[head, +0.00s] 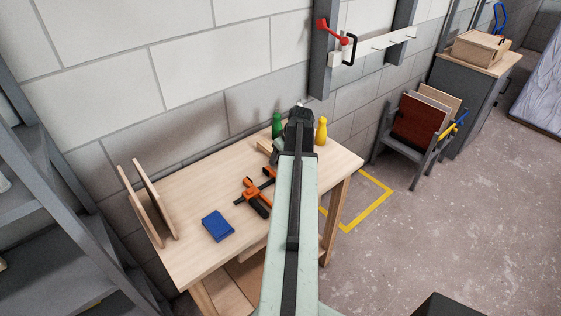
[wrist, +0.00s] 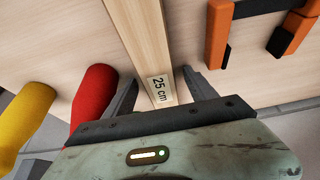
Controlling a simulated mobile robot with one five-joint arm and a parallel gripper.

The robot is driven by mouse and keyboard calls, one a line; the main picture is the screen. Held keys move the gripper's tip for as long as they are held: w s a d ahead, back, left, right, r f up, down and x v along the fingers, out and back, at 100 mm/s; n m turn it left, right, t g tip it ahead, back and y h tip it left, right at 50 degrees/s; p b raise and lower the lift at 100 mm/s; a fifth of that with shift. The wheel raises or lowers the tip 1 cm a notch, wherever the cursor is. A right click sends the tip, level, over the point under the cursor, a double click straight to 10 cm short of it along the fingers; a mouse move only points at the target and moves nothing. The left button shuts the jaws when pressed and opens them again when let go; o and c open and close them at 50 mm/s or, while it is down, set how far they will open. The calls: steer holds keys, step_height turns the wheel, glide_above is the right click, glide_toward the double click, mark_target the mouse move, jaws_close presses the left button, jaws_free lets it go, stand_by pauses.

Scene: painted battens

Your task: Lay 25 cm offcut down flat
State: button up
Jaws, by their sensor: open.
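The 25 cm offcut (wrist: 140,32) is a pale wooden batten with a white "25 cm" label near its end. My gripper (wrist: 163,92) is open, with one finger on each side of the labelled end and a visible gap on the right. In the head view my gripper (head: 300,112) is over the back of the workbench (head: 190,262). A pale wooden piece (head: 263,147) shows beside it, mostly hidden by my arm.
A red bottle-shaped object (wrist: 94,92) and a yellow one (wrist: 28,108) stand close to my left finger. A green one (head: 277,125) is behind. An orange clamp (head: 255,197), a blue item (head: 217,226) and two upright boards (head: 150,203) occupy the bench's left part.

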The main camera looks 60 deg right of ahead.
jaws_close()
steer(key=shift+r, duration=0.1)
step_height(320, 180, up, 10)
steer(key=p, duration=1)
